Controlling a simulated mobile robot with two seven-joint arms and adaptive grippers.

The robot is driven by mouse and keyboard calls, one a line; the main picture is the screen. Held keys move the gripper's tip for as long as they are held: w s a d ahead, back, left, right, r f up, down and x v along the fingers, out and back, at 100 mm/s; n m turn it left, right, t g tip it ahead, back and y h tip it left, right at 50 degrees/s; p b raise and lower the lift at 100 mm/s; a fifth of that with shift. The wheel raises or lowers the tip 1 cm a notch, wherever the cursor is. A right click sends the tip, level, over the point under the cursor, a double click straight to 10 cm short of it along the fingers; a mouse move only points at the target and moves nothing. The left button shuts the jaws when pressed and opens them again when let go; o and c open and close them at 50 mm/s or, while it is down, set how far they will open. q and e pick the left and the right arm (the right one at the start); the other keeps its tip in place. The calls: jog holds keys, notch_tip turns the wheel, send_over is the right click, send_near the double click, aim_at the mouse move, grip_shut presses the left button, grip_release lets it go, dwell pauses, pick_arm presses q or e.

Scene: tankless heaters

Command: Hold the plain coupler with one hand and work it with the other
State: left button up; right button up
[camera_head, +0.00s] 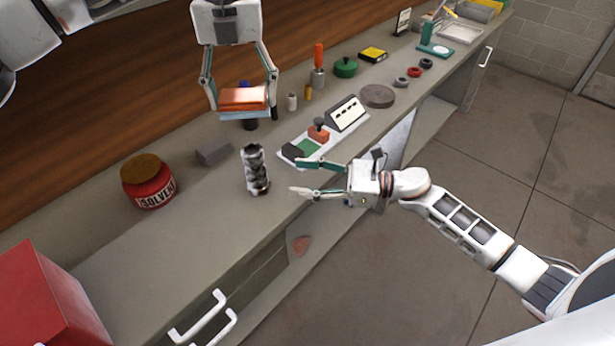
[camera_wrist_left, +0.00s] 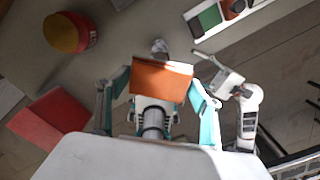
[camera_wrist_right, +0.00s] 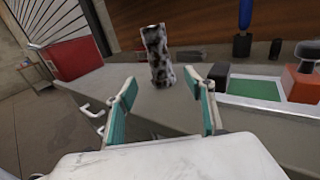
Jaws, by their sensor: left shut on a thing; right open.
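A mottled black-and-silver cylinder (camera_head: 255,170) stands upright on the bench; I cannot tell whether it is the plain coupler. It also shows ahead of the right fingers in the right wrist view (camera_wrist_right: 158,55), and partly hidden in the left wrist view (camera_wrist_left: 158,46). My left gripper (camera_head: 243,103) is shut on an orange-brown block with a pale blue lower edge (camera_head: 243,98), held above the bench. This block fills the space between the left fingers in the left wrist view (camera_wrist_left: 160,80). My right gripper (camera_head: 296,177) is open and empty, to the right of the cylinder.
A red solvent jar (camera_head: 149,184) and a grey block (camera_head: 213,152) stand left of the cylinder. A white tray (camera_head: 293,153) with several parts lies behind the right gripper. A red box (camera_head: 45,300) is at the near left.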

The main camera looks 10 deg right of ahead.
aim_at(258, 172)
jog(key=x, duration=1.1)
jog(key=shift+a, duration=0.1)
jog(key=c, duration=1.4)
